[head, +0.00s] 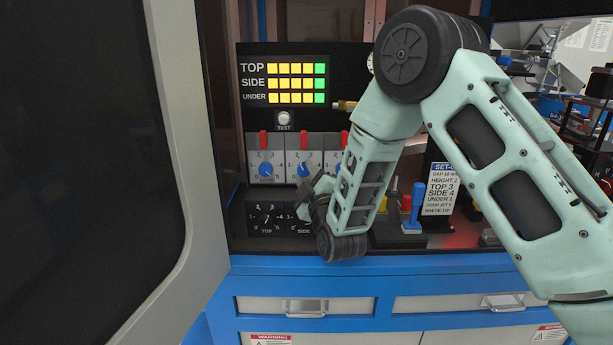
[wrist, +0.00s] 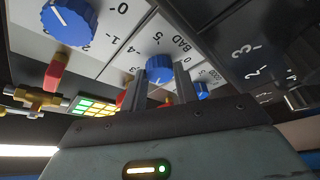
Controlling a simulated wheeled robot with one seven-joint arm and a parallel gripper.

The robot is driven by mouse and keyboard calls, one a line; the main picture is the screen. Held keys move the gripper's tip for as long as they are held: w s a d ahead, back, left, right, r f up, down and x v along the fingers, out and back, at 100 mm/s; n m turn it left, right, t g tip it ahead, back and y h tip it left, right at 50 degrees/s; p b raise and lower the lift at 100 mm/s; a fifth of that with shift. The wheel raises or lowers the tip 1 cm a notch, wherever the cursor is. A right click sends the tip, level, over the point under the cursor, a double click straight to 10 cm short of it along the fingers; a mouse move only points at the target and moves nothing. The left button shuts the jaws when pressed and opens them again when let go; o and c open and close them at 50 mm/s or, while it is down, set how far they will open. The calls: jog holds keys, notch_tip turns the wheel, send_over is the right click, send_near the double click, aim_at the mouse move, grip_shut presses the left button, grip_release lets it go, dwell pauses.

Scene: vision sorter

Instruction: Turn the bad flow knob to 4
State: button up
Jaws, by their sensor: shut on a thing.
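The bad flow knob (head: 304,169) is a blue dial on the middle white panel in the head view, under a red lever. In the wrist view the bad flow knob (wrist: 159,67) sits between my two fingers, with the label BAD beside it. My gripper (wrist: 163,80) is shut on this knob. In the head view my gripper (head: 307,187) is just in front of and below the knob. I cannot read which number its pointer faces.
The good knob (head: 266,169) is close on the left. Black dials (head: 267,214) for TOP and SIDE sit below. A TEST button (head: 284,118) and lit indicators (head: 297,83) are above. A set-up card (head: 440,190) stands at the right. A dark open door fills the left.

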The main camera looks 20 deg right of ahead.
jog(key=shift+f+m+b, duration=0.2)
jog(key=shift+m+b, duration=0.1)
jog(key=shift+b, duration=0.35)
